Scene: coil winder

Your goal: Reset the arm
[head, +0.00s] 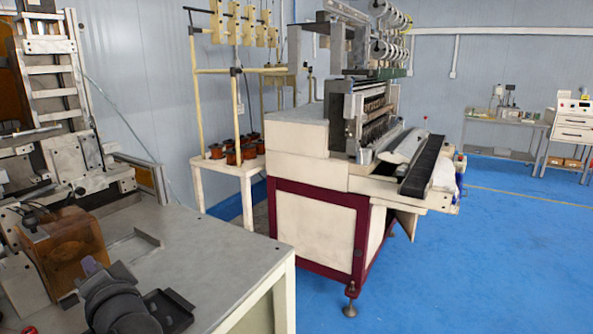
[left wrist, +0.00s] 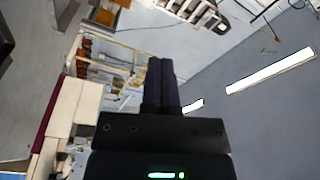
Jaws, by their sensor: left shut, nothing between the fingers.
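My left gripper (head: 92,266) shows at the lower left of the head view, at the end of my dark grey arm. It is in front of the grey-topped table and close to the orange-brown block on it. In the left wrist view the two dark fingers of my left gripper (left wrist: 163,82) are pressed together with nothing between them. They point up toward the tilted room. My right gripper is in neither view.
The grey-topped table (head: 215,262) carries an orange-brown block (head: 70,250) and metal brackets. A cream and maroon winding machine (head: 318,222) stands beyond it. A small table (head: 228,176) with copper spools stands behind. Blue floor (head: 480,270) is clear at right.

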